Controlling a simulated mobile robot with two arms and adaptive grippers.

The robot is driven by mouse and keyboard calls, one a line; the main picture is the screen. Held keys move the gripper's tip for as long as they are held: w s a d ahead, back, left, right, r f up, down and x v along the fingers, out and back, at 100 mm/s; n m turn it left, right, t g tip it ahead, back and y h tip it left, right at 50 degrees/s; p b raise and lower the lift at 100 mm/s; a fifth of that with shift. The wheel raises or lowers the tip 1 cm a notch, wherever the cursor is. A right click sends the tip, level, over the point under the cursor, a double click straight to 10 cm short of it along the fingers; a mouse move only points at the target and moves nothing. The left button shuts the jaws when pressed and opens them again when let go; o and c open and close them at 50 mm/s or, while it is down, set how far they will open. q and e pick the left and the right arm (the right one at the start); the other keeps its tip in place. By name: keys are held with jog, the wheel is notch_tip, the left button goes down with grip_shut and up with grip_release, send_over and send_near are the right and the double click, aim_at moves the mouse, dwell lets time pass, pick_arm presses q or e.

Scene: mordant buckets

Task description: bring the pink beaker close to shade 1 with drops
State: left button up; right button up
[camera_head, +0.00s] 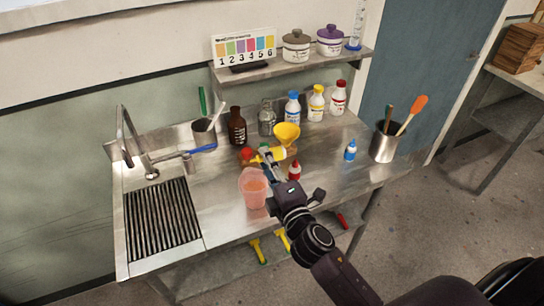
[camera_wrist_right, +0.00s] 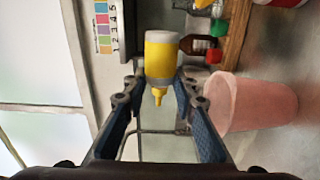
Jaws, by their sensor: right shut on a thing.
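The pink beaker (camera_head: 254,190), translucent with pink-orange liquid, stands upright near the worktop's front edge. In the right wrist view the beaker (camera_wrist_right: 255,105) is at the right, beside the fingers. My right gripper (camera_head: 266,160) is shut on a yellow dropper bottle (camera_head: 276,153), just behind the beaker. In the right wrist view the bottle (camera_wrist_right: 160,55) is between the fingertips, tilted well over, its nozzle toward the palm. No drop is visible. The shade card (camera_head: 243,47) stands on the shelf; shade 1 (camera_head: 221,48) is its leftmost, orange patch. My left gripper is out of view.
A red dropper bottle (camera_head: 294,171) stands right of the beaker, a blue one (camera_head: 350,150) further right. A yellow funnel (camera_head: 287,133) and brown bottle (camera_head: 237,126) are behind. The steel utensil pot (camera_head: 384,143) is at right. The sink drainer (camera_head: 162,218) is left.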

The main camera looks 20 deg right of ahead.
notch_tip(320, 180, up, 5)
jog(key=m+p, duration=0.4)
jog(key=m, duration=0.3)
jog(key=shift+f, duration=0.15)
jog(key=shift+r+m+p, duration=0.3)
jog(key=shift+m+p, duration=0.15)
jog(key=shift+m, duration=0.65)
jog(key=r+m+p, duration=0.1)
jog(key=m, duration=0.1)
jog(key=m+p, duration=0.1)
jog(key=m, duration=0.1)
jog(key=shift+r+m+p, duration=0.3)
jog(key=shift+r, duration=0.1)
jog(key=shift+d+m, duration=0.1)
jog(key=shift+m, duration=0.8)
jog(key=m, duration=0.1)
jog(key=r+m, duration=0.1)
jog(key=shift+m+b, duration=0.3)
jog(key=shift+m, duration=0.1)
jog(key=shift+f, duration=0.1)
